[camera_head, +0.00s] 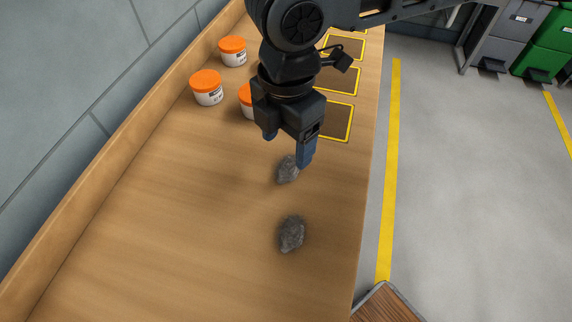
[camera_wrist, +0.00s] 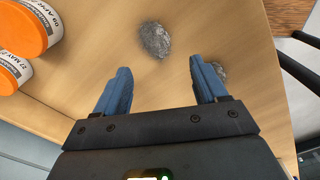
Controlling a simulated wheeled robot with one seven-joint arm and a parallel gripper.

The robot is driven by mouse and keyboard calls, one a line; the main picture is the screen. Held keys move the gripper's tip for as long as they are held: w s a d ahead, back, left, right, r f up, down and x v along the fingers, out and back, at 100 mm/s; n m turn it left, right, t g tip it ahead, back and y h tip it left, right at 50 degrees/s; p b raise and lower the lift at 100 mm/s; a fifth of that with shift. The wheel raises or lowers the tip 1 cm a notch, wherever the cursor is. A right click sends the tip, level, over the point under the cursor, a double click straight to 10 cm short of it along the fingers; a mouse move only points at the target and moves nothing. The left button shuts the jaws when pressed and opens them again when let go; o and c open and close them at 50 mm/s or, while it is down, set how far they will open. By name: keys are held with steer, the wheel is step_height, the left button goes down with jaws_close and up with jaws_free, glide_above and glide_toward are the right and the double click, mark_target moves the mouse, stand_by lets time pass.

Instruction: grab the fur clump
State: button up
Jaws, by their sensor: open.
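Two dark grey fur clumps lie on the wooden bench. In the head view, one clump (camera_head: 287,170) is just below my gripper (camera_head: 287,146), close to its right blue finger. The other clump (camera_head: 291,233) lies nearer the bottom of the picture, in the open. In the wrist view, one clump (camera_wrist: 155,40) shows whole beyond the gap between the fingers, and another clump (camera_wrist: 219,72) is partly hidden by the right finger. My gripper (camera_wrist: 161,70) is open and empty above the bench, with nothing between its fingers.
White jars with orange lids (camera_head: 207,87) stand on the bench (camera_head: 190,220) by the raised wall edge, one partly behind my gripper. Yellow-framed squares (camera_head: 339,120) line the right side. The bench's lower part is clear. Bins (camera_head: 500,40) stand on the floor.

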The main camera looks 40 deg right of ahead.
mark_target(286, 166)
steer(key=f, duration=0.3)
steer(key=f+p, duration=0.1)
steer(key=f, duration=0.3)
steer(key=shift+w+d+f, duration=0.15)
steer(key=shift+w+f, duration=0.05)
steer(key=shift+f, duration=0.1)
steer(key=c, duration=1.1)
steer(key=shift+r, duration=0.15)
steer(key=shift+c, duration=0.2)
